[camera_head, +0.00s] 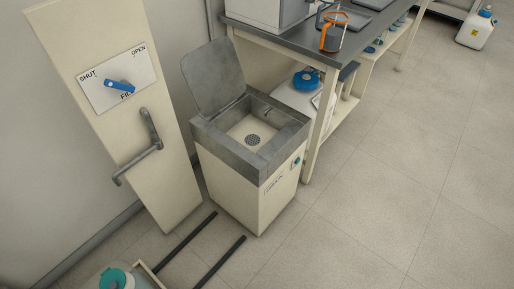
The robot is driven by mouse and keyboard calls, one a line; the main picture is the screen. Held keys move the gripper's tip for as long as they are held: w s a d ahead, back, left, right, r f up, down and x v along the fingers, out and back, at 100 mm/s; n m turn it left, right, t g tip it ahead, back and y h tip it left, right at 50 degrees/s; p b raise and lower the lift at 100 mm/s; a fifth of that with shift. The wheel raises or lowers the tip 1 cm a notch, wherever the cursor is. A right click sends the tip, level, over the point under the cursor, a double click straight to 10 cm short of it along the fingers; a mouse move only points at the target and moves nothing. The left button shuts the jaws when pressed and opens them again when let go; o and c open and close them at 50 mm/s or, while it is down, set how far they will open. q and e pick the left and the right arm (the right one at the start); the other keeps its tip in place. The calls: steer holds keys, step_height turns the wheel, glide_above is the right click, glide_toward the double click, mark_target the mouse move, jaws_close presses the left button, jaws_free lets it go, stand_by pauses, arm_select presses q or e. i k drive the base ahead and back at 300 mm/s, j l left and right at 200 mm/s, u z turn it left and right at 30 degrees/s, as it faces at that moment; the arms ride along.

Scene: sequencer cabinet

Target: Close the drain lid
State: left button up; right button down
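The drain unit (237,188) is a cream box with a grey rim (262,163) around a shallow basin. The grey drain lid (213,77) stands open, raised at the back left of the rim and tilted toward the wall. The basin is uncovered and looks empty. Neither of my grippers is in view.
A cream panel (158,180) with a blue SHUT/OPEN lever (120,86) and a grey bent handle (147,153) stands left of the drain. A bench (285,40) with a blue-capped container (306,82) beneath is at right. Two dark bars (186,237) lie in front.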

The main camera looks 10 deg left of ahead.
mark_target(213, 73)
steer(key=i+l+u, duration=0.25)
steer(key=i+l, duration=0.15)
steer(key=l, duration=0.2)
steer(key=i+l+u, duration=0.15)
steer(key=l, duration=0.2)
steer(key=i+l+u, duration=0.1)
steer(key=l, duration=0.25)
steer(key=i+l+u, duration=0.15)
steer(key=i+l, duration=0.15)
steer(key=l, duration=0.1)
